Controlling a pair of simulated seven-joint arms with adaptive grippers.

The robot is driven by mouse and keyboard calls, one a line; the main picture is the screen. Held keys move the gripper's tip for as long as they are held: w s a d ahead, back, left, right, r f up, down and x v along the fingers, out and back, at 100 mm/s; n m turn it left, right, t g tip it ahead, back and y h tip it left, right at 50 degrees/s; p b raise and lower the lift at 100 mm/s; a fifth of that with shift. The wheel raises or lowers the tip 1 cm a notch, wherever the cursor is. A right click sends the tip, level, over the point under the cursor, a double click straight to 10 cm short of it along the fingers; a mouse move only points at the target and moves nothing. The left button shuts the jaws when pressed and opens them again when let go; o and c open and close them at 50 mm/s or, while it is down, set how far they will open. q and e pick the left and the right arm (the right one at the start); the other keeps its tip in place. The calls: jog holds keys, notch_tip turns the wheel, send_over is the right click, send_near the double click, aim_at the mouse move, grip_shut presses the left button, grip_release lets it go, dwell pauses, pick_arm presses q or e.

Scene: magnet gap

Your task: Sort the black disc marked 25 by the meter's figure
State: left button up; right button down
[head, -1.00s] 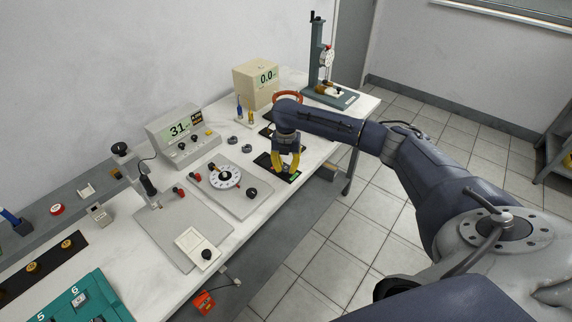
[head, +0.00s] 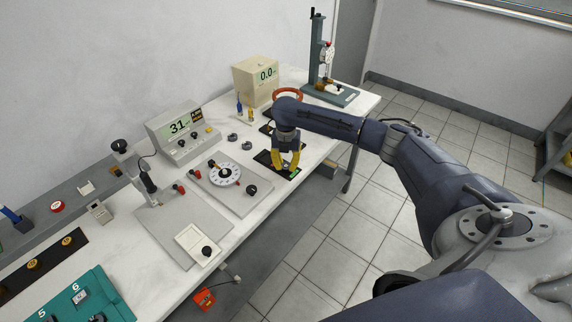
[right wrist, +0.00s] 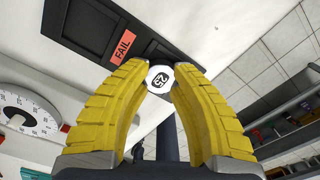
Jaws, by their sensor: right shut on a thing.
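My right gripper (head: 285,170) is shut on the disc marked 25 (right wrist: 159,78), which shows between the yellow fingertips in the right wrist view. Its visible face is pale with a black patch bearing the number. In the head view the fingers hide the disc and stand over a dark tray (head: 264,158) with green on it near the bench's front edge. A dark tray (right wrist: 85,27) with a red FAIL label (right wrist: 123,46) shows in the right wrist view. The meter (head: 179,134) shows digits 3 and 1; its decimal point is hard to read. My left gripper is not in view.
A dial unit (head: 225,174) and small dark discs (head: 233,138) lie left of the gripper. A beige box (head: 256,82) reading 0.0 and a gauge stand (head: 320,60) are behind. A teal case (head: 95,305) is at lower left. Floor is open beyond the bench's front edge.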

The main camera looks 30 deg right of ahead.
jog(key=shift+f, duration=0.2)
dwell(0.3)
jog(key=c, duration=1.1)
grip_release()
jog(key=shift+r, duration=0.2)
jog(key=shift+c, duration=0.3)
jog(key=shift+r, duration=2.05)
jog(key=shift+c, duration=0.2)
jog(key=o, duration=0.6)
notch_tip(320, 180, up, 12)
jog(key=shift+r, duration=0.1)
